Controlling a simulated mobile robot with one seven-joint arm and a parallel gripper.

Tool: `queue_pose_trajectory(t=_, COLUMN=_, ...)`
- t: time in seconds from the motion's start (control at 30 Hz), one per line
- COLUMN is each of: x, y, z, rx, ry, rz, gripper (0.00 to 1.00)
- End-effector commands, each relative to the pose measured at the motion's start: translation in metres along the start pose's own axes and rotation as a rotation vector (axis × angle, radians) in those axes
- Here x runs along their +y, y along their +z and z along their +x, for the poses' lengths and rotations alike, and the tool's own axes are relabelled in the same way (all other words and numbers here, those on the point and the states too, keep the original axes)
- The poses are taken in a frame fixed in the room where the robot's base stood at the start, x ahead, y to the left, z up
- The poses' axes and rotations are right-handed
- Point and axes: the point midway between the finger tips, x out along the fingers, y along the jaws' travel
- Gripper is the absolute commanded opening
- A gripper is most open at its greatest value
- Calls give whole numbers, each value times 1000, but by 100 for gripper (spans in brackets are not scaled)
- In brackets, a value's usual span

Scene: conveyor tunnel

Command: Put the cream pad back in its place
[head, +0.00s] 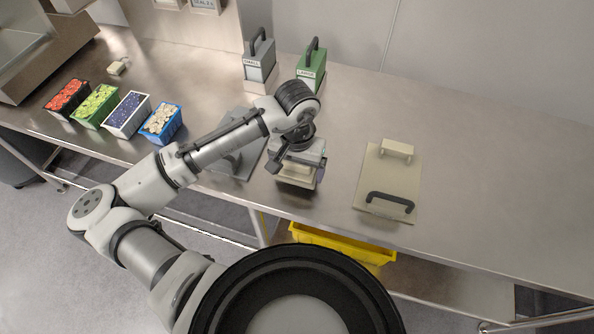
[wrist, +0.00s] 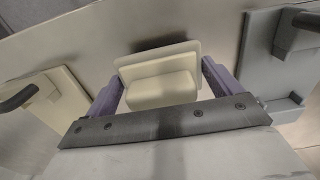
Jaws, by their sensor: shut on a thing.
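The cream pad (head: 297,181) is a small block with a wider flat flange, seen below my gripper (head: 296,166) in the head view. In the wrist view the cream pad (wrist: 160,78) sits between the two purple fingers of my gripper (wrist: 163,85), which is shut on it. The pad is over the front part of the steel table. Whether its underside touches the table cannot be told. A cream board (head: 375,190) with a black handle and a raised cream block lies flat to the right; its edge also shows at left in the wrist view (wrist: 62,95).
A grey board (head: 240,160) lies left of my gripper, partly behind my arm. Grey (head: 260,62) and green (head: 311,70) handled blocks stand behind. A yellow bin (head: 340,243) is below. Table right is clear.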

Motion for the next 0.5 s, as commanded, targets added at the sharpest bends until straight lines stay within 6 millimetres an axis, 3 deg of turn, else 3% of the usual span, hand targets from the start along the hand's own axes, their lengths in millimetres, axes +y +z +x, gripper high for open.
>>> queue_pose_trajectory(t=0.2, x=0, y=0, z=24, rx=0, ry=1, rz=0, gripper=54)
queue_pose_trajectory(t=0.5, x=0, y=0, z=26, rx=0, ry=1, rz=0, gripper=54)
